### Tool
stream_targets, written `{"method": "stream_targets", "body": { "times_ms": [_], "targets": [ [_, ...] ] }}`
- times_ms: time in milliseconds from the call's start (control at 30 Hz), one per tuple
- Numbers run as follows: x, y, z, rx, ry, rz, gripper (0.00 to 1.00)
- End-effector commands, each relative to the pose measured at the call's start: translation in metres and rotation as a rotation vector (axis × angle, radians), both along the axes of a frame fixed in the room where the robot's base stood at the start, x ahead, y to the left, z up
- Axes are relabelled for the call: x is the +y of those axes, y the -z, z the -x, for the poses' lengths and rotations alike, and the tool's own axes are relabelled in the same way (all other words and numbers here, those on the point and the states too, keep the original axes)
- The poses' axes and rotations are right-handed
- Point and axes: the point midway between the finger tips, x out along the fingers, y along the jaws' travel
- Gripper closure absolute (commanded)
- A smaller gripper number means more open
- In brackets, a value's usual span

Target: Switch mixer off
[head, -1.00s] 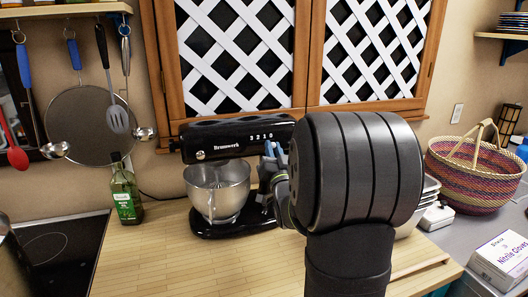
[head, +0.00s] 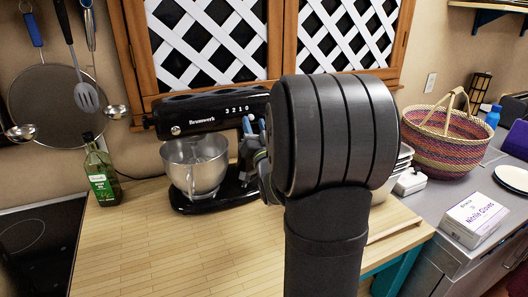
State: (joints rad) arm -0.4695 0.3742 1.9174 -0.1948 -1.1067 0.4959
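The black stand mixer (head: 190,113) stands at the back of the wooden counter, its head lowered over a steel bowl (head: 196,163). The digits 3 2 1 0 show along the side of its head, with a pale knob (head: 250,118) near the right end. My gripper (head: 254,128), with blue fingertips, is at the right part of the mixer, close to that knob. My own arm hides the rest of the gripper and part of the mixer. I cannot tell whether the fingers touch the mixer, how far apart they are, or which digit is set.
A green-labelled bottle (head: 102,174) stands left of the mixer, near the black cooktop (head: 35,235). A woven basket (head: 447,140) and a glove box (head: 473,220) are at right. The wooden counter (head: 150,245) in front of the mixer is clear.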

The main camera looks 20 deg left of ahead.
Motion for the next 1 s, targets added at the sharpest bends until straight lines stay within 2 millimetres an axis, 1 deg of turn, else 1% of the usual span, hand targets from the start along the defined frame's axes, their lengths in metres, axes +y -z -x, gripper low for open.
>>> {"method": "stream_targets", "body": {
  "times_ms": [400,600,800,1000],
  "targets": [
    [-0.058,0.036,0.074,0.001,0.003,0.0,0.64],
    [-0.079,0.05,0.101,0.0,0.002,0.0,0.64],
    [-0.088,0.056,0.113,0.0,0.002,-0.001,0.64],
    [-0.089,0.056,0.114,-0.001,0.001,-0.001,0.64]
  ]
}}
